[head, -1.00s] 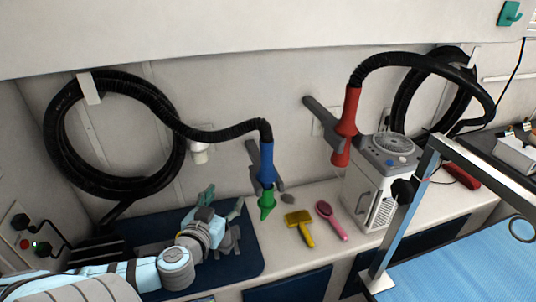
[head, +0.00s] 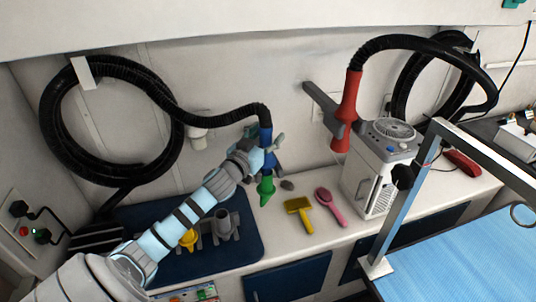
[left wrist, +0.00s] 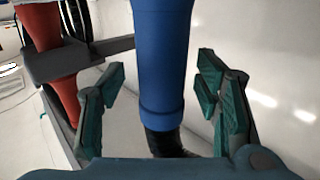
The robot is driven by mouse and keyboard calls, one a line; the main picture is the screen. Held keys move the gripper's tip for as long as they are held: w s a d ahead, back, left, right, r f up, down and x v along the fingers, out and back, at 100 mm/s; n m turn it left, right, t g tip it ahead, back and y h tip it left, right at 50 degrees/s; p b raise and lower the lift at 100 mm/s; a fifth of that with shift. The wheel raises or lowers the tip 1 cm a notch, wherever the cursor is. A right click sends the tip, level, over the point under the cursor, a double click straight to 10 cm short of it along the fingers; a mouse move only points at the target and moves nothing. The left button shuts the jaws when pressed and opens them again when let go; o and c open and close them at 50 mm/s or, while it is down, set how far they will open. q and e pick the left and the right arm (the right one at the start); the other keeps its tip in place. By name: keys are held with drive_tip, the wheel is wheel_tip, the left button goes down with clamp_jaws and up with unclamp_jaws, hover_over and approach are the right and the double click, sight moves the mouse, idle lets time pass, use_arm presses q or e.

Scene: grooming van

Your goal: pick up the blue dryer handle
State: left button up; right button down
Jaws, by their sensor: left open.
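The blue dryer handle (head: 265,135) hangs upright at the wall on the end of a black hose, with a green nozzle (head: 266,187) below it. My left gripper (head: 266,143) is at the blue handle in the head view. In the left wrist view the blue handle (left wrist: 161,60) stands between the two open green-padded fingers of my left gripper (left wrist: 165,100). A gap shows on each side of it. The wrist partly hides the handle in the head view. My right gripper is not in view.
A red dryer handle (head: 349,97) hangs in a grey holder to the right, above a white dryer unit (head: 366,182). A yellow brush (head: 299,214) and a pink brush (head: 329,204) lie on the counter. A blue mat (head: 245,252) holds grey and yellow nozzles. A grooming table (head: 460,265) is at right.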

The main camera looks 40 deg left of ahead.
use_arm(q)
drive_tip(key=shift+s+a, duration=0.1)
drive_tip(key=c, duration=0.8)
clamp_jaws()
